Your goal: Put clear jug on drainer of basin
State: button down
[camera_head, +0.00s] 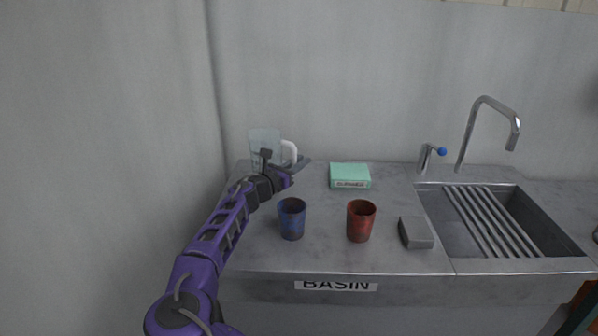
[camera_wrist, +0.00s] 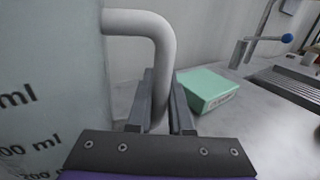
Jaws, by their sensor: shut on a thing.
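The clear jug (camera_head: 264,143) stands at the back left of the counter, and its markings in ml show large at the left of the wrist view (camera_wrist: 48,95). Its white handle (camera_wrist: 160,50) passes down between the fingers of my gripper (camera_wrist: 160,105). My gripper in the head view (camera_head: 285,163) is shut on the handle. Whether the jug's base touches the counter is hidden by my gripper. The drainer (camera_head: 490,222), a rack of metal slats, lies across the basin (camera_head: 546,222) at the right and is empty.
A green box (camera_head: 349,176) lies right of the jug. A blue cup (camera_head: 292,219), a red cup (camera_head: 360,221) and a grey block (camera_head: 416,233) stand nearer the front. A curved faucet (camera_head: 484,105) and a blue-knobbed tap (camera_head: 428,158) rise behind the basin. A wall is close behind.

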jog(key=shift+f, duration=1.1)
jog(key=shift+f, duration=0.2)
jog(key=c, duration=0.8)
grip_release()
jog(key=shift+r, duration=0.15)
jog(key=shift+s+a, duration=0.2)
jog(key=shift+s, duration=0.05)
jog(key=p+v, duration=0.1)
jog(key=v, duration=1)
jog(key=shift+s, duration=0.2)
